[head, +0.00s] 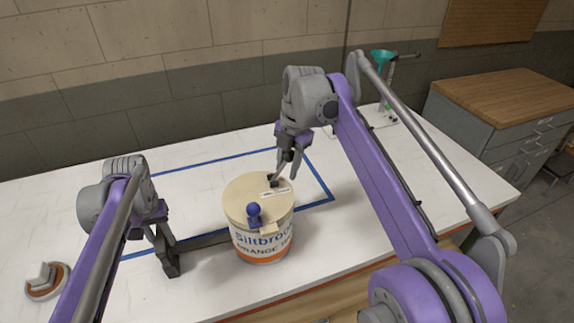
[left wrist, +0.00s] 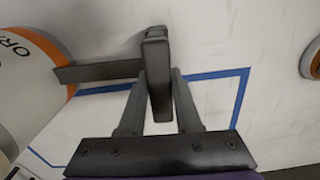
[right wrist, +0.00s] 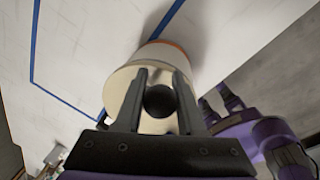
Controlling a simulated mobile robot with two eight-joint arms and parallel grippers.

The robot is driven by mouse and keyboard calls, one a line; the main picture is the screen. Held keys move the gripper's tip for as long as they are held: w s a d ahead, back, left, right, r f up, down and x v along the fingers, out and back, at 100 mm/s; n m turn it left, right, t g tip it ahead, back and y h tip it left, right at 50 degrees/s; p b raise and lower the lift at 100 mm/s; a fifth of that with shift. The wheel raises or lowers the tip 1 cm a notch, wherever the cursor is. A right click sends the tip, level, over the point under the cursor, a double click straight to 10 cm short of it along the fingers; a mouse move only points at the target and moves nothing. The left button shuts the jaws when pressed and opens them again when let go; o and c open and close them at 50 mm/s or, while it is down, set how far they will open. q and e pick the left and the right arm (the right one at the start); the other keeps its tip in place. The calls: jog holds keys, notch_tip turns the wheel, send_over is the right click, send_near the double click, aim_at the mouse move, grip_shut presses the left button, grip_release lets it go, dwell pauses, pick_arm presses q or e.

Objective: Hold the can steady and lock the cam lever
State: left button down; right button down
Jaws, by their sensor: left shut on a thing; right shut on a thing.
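The can (head: 262,238) stands upright on the table, with a cream lid and a white-and-orange label. A dark bar (head: 205,240) runs from its left side to an upright dark grip block, the handle (left wrist: 158,70). My left gripper (head: 164,250) is shut on this block, its fingers on either side. My right gripper (head: 277,176) is over the lid's back, shut on a dark round knob (right wrist: 160,97). I cannot tell how this knob joins the cam lever.
Blue tape (head: 320,185) marks a rectangle on the white table. A small round orange-and-white item (head: 46,281) lies at the left. A stand with a green funnel (head: 382,60) is at the back right. A wood-topped cabinet (head: 505,100) stands beyond the table.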

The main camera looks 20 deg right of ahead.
jog(key=c, duration=0.5)
grip_release()
jog(key=r, duration=0.4)
jog(key=d+r, duration=0.1)
jog(key=r, duration=0.3)
jog(key=s+r, duration=0.1)
jog(key=r, duration=0.2)
jog(key=shift+s+d+r, duration=0.1)
jog(key=shift+d+r, duration=0.05)
jog(key=shift+r, duration=0.25)
pick_arm(q)
jog(key=c, duration=0.5)
grip_release()
jog(key=shift+r, duration=0.1)
